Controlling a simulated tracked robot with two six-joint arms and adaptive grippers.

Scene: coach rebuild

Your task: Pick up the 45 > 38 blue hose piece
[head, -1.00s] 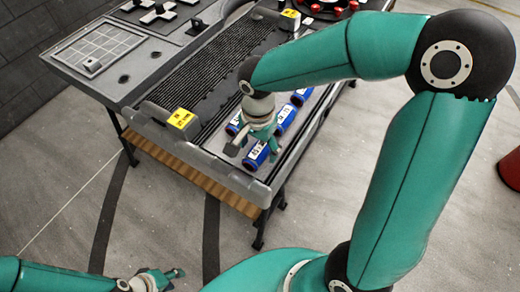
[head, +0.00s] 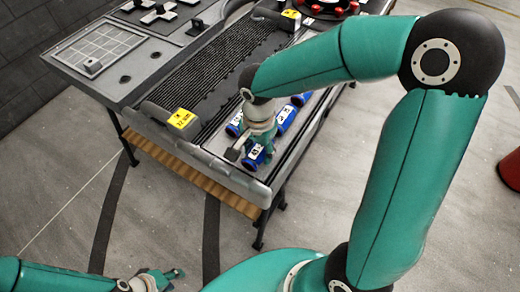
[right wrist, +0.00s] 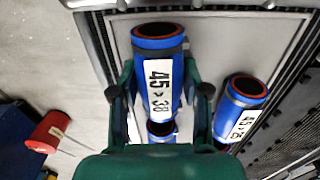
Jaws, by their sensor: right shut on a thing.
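The blue hose piece labelled 45 > 38 (right wrist: 158,70) lies in the tray, with a dark open end and a white label. It also shows in the head view (head: 253,157), partly covered by my right gripper. My right gripper (right wrist: 163,88) has one finger on each side of this piece and is shut on it. I cannot tell whether the piece touches the tray floor. My left gripper (head: 168,278) is low at the bottom left of the head view, away from the table; its jaws are too small to read.
A blue hose piece labelled 45 > 25 (right wrist: 240,108) lies close to the right. Other blue pieces (head: 287,118) lie behind in the tray. A ribbed black strip (head: 210,85) and a yellow-labelled block (head: 181,118) are to the left. A red cylinder (right wrist: 48,132) is at the lower left.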

